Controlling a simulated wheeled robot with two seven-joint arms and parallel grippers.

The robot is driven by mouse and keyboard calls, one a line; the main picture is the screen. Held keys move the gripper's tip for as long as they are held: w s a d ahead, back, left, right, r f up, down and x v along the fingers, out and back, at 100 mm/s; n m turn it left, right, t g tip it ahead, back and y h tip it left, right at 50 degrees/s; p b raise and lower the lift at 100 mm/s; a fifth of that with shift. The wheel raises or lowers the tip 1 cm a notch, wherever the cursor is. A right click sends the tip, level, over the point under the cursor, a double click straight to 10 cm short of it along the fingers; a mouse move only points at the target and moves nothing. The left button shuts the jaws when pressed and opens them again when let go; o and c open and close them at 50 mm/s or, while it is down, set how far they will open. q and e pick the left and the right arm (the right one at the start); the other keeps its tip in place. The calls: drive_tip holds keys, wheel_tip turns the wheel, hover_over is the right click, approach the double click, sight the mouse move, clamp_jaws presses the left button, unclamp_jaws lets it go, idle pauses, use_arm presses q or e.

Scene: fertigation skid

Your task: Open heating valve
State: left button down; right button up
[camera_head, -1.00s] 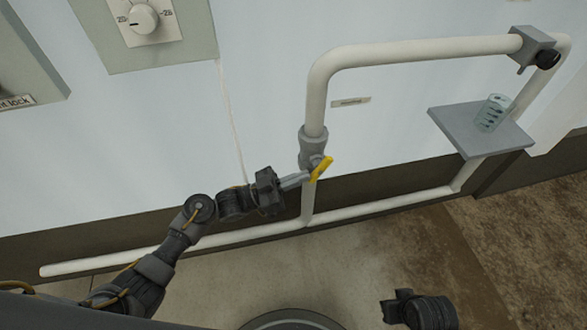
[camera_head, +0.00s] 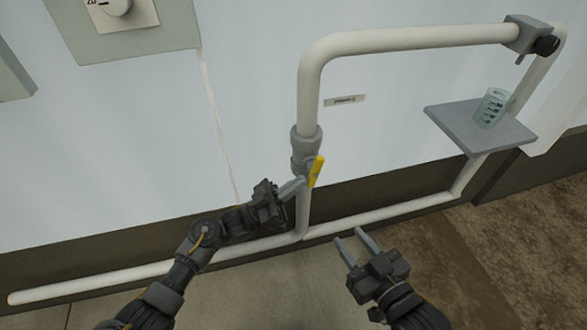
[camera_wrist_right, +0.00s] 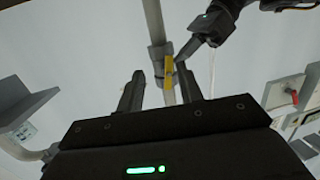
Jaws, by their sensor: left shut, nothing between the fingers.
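The heating valve (camera_head: 304,150) is a grey body on the vertical white pipe, with a yellow lever handle (camera_head: 317,170) on its front. The handle points roughly along the pipe, slightly tilted. My left gripper (camera_head: 300,186) is shut, with its fingertips close beside the handle's left side; I cannot tell whether they touch it. My right gripper (camera_head: 352,238) is open and empty, below and to the right of the valve. In the right wrist view the yellow handle (camera_wrist_right: 169,70) appears between and beyond the open fingers, with the left gripper's tip next to it.
White pipes (camera_head: 410,40) run along the wall. A grey shelf (camera_head: 455,124) on the right holds a clear graduated beaker (camera_head: 491,107). A small label (camera_head: 344,100) is on the wall. A dial panel (camera_head: 160,30) is at upper left. The floor in front is clear.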

use_arm(q)
drive_tip(key=shift+d+f+h+b, duration=0.3)
drive_tip(key=shift+d+f+b, duration=0.1)
drive_tip(key=shift+b, duration=0.8)
use_arm(e)
wheel_tip(320, 180, up, 8)
drive_tip(key=s+a+n+t+y, duration=0.1)
drive_tip(key=a+t+y, duration=0.1)
drive_tip(key=t+y, duration=0.2)
drive_tip(key=shift+s+a+t+y, duration=0.25)
drive_tip(key=shift+t+y, duration=0.15)
drive_tip(key=shift+t, duration=0.1)
drive_tip(key=shift+r, duration=0.1)
